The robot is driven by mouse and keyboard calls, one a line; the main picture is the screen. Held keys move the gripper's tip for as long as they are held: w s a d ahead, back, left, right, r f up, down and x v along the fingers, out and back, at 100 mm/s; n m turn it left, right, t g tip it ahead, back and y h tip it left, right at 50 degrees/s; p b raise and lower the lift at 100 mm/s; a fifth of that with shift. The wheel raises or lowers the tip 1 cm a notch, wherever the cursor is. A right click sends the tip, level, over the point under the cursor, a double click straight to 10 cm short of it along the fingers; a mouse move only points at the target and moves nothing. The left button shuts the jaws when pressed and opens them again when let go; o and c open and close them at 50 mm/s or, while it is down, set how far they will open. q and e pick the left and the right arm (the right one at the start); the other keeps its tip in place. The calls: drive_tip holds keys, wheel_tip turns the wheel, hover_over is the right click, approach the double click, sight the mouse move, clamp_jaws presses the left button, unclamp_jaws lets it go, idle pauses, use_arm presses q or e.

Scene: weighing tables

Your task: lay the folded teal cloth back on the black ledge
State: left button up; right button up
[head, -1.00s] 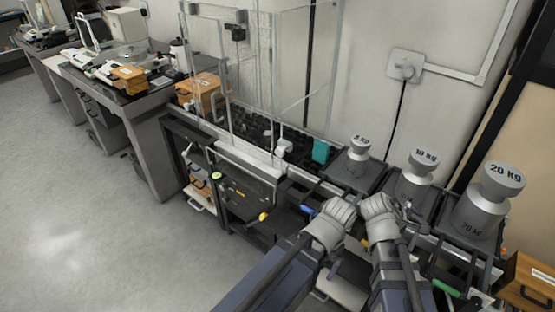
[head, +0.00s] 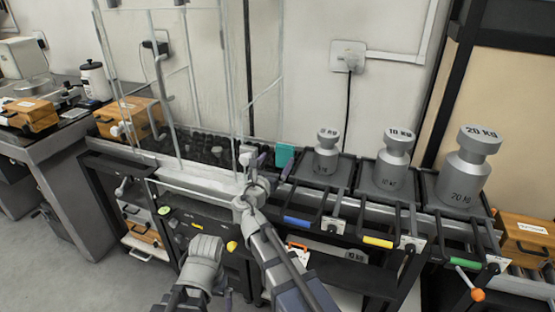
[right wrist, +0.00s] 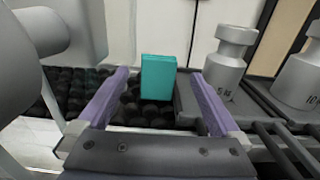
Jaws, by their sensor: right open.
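The folded teal cloth (head: 285,156) is a small upright block at the right end of the dark beaded bed, left of the 5 kg weight. It also shows in the right wrist view (right wrist: 158,77), centred between and beyond the purple fingers. I cannot tell exactly what its bottom rests on, or which surface is the black ledge. My right gripper (head: 263,168) is open and empty, just left of and near the cloth; its fingers spread wide in the right wrist view (right wrist: 160,74). My left arm's wrist shows low in the head view, its fingers hidden.
Weights of 5 kg (head: 327,155), 10 kg (head: 393,165) and 20 kg (head: 463,170) stand on dark trays to the right. Clear panels and thin posts (head: 185,85) rise at the left. A wooden box (head: 130,118) stands behind left.

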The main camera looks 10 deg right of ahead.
sight(284, 150)
drive_tip(key=shift+f+b+x, duration=0.2)
drive_tip(key=shift+f+x, duration=0.05)
drive_tip(key=shift+x, duration=1.55)
drive_tip(key=shift+f+b+x, duration=0.2)
drive_tip(key=shift+x, duration=1.6)
drive_tip(key=shift+a, duration=0.1)
drive_tip(key=shift+c, duration=0.2)
drive_tip(key=c, duration=1.1)
